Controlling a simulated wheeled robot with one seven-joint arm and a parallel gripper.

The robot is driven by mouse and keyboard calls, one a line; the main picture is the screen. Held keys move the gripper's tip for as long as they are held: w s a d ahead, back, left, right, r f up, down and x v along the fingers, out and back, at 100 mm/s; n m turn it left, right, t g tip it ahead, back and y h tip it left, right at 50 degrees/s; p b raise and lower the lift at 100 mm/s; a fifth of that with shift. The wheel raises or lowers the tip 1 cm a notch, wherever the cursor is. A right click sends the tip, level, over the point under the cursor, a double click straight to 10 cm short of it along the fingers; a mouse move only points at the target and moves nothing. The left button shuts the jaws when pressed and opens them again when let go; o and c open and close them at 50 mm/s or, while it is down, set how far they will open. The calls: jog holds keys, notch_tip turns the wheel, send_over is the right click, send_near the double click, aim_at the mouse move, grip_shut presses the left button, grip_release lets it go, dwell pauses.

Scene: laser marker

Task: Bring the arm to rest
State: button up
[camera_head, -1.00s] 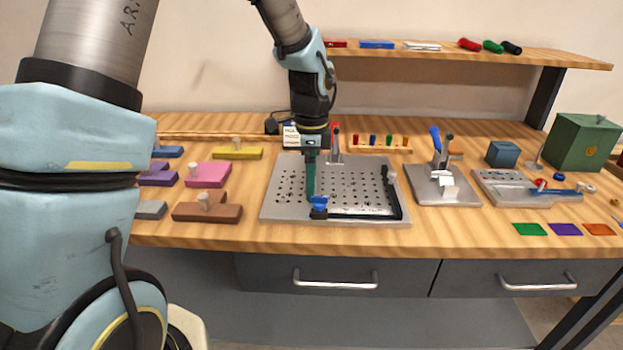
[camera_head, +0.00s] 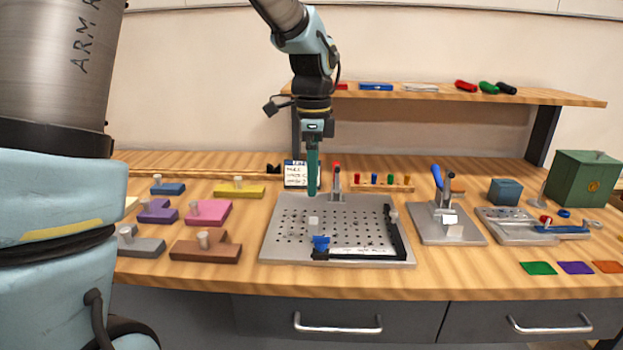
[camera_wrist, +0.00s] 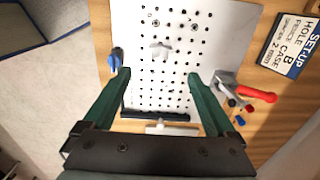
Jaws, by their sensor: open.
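My gripper (camera_head: 312,190) hangs pointing down above the perforated grey plate (camera_head: 290,250). Its green fingers are spread apart with nothing between them in the wrist view (camera_wrist: 155,100). The plate carries a black L-shaped fence (camera_head: 398,235), a blue knob (camera_head: 320,243) at its front, and a small light grey piece (camera_head: 313,221) near its middle. A red-handled clamp (camera_head: 337,178) stands at the plate's back edge. My gripper appears clear of all of these.
Coloured blocks with pegs, such as the pink block (camera_head: 209,213), lie to the left. A blue-handled clamp fixture (camera_head: 445,220), a grey tray (camera_head: 520,226) and a green box (camera_head: 583,180) stand to the right. A wooden shelf (camera_head: 450,94) runs above the back. A set-up card (camera_head: 295,174) stands behind the plate.

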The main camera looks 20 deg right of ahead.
jog(key=a+f+n, duration=0.1)
jog(key=a+n, duration=0.3)
jog(key=a, duration=0.2)
jog(key=a+f+n, duration=0.2)
jog(key=a+n, duration=0.2)
jog(key=a, duration=0.2)
jog(key=w+a+f+n, duration=0.1)
jog(key=a+n, duration=0.3)
jog(key=a, duration=0.3)
jog(key=shift+f+t, duration=0.2)
jog(key=shift+t, duration=0.2)
jog(key=s+a+f+n, duration=0.3)
jog(key=s+a+n, duration=0.2)
jog(key=a+n, duration=0.5)
jog(key=shift+a+t, duration=0.4)
jog(key=shift+a, duration=0.2)
